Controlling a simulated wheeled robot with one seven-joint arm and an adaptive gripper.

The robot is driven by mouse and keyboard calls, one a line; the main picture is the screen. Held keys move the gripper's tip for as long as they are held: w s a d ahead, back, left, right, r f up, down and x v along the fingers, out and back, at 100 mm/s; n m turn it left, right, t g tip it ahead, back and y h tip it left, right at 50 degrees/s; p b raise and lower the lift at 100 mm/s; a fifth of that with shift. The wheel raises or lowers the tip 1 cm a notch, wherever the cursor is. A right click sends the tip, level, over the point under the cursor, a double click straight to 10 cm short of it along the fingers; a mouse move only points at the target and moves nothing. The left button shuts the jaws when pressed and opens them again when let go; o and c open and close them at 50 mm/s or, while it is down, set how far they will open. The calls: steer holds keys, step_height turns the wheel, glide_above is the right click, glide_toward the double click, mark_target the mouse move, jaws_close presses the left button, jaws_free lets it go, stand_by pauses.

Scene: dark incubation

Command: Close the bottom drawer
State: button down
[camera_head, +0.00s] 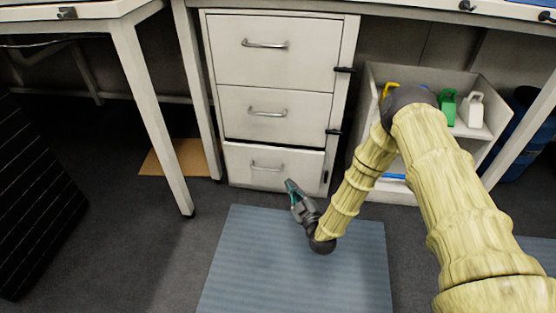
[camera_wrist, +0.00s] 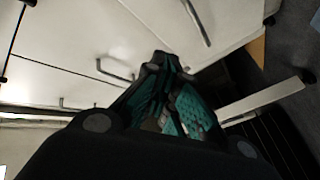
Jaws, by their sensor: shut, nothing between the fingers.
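The bottom drawer (camera_head: 252,178) is the lowest white front of the cabinet, with a silver bar handle (camera_head: 267,167). A dark gap shows along its top edge and right side, so it stands a little proud of the cabinet. My gripper (camera_head: 291,186) is shut and empty, in front of the drawer's lower right part, with its teal fingertips pointing toward it. Whether they touch the front, I cannot tell. In the wrist view the shut fingers (camera_wrist: 161,62) lie over the white fronts, and the bottom drawer's handle (camera_wrist: 198,22) is at the top.
The middle drawer (camera_head: 250,114) and top drawer (camera_head: 250,50) look flush. A desk leg (camera_head: 150,115) stands left of the cabinet. An open shelf (camera_head: 365,120) with bottles is at right. A blue mat (camera_head: 260,270) covers the floor in front.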

steer(key=a+m+t+h, duration=0.1)
steer(key=a+m+h, duration=0.2)
steer(key=m, duration=0.6)
steer(key=m+g+h+b, duration=0.15)
steer(key=m+h, duration=0.65)
steer(key=m, duration=1.4)
glide_toward(278, 152)
steer(key=shift+m, duration=0.3)
steer(key=b+x, duration=0.5)
steer(key=b, duration=0.2)
steer(key=shift+w+f, duration=0.2)
steer(key=shift+w, duration=0.05)
steer(key=shift+b+x, duration=0.5)
steer(key=shift+x, duration=0.3)
steer(key=shift+r, duration=0.15)
